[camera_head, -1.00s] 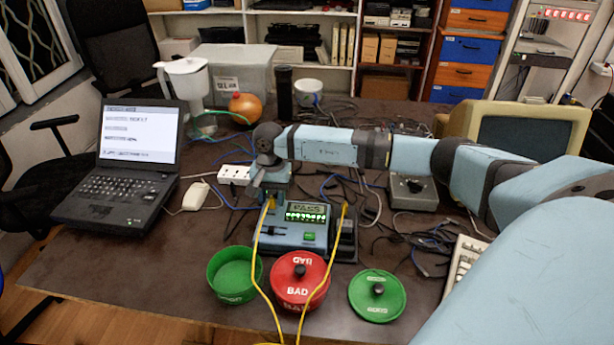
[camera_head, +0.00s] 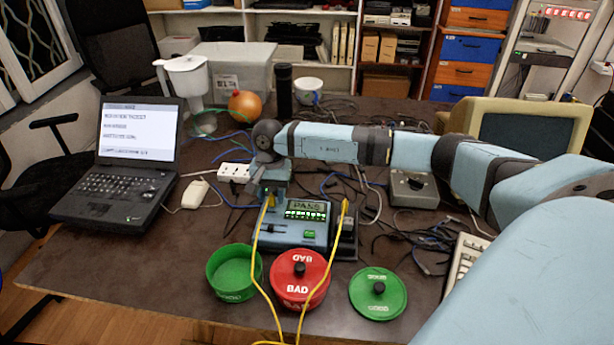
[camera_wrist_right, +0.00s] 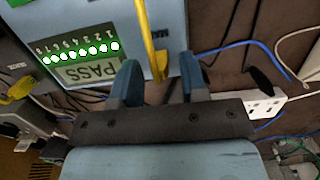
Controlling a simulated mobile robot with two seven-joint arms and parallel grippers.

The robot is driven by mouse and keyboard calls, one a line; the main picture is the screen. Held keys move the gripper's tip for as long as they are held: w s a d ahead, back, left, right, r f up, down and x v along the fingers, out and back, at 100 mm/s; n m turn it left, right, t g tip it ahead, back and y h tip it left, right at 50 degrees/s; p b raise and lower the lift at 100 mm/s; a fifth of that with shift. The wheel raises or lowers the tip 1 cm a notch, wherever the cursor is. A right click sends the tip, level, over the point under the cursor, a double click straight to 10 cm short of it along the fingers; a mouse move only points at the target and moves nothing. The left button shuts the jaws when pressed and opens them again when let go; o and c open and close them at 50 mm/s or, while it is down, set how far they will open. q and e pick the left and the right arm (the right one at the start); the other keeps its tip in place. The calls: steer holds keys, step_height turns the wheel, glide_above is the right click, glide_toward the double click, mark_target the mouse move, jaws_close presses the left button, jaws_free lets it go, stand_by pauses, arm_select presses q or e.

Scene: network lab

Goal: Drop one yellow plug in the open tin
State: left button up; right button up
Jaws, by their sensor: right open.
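The tester (camera_head: 290,235) stands mid-table, its display reading PASS; it also fills the top of the right wrist view (camera_wrist_right: 172,25). One yellow plug (camera_wrist_right: 160,66) sits at the tester's edge, between the fingers of my right gripper (camera_wrist_right: 162,80). The gripper (camera_head: 270,196) is open, pointing down over the tester's left side in the head view. A second yellow plug (camera_head: 344,208) is at the tester's right side; it shows at the left of the wrist view (camera_wrist_right: 20,88). The open green tin (camera_head: 234,284) stands in front, empty as far as I see. My left gripper is out of view.
A red lidded tin marked BAD (camera_head: 299,292) stands right of the green tin. A loose green lid (camera_head: 365,300) lies farther right. Yellow cables (camera_head: 259,270) hang across the front between the tins. A laptop (camera_head: 120,185), mouse (camera_head: 195,194) and power strip (camera_head: 234,172) lie left.

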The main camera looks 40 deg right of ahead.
jaws_close()
steer(key=shift+r, duration=0.25)
steer(key=shift+r+p, duration=1)
steer(key=shift+r, duration=1.05)
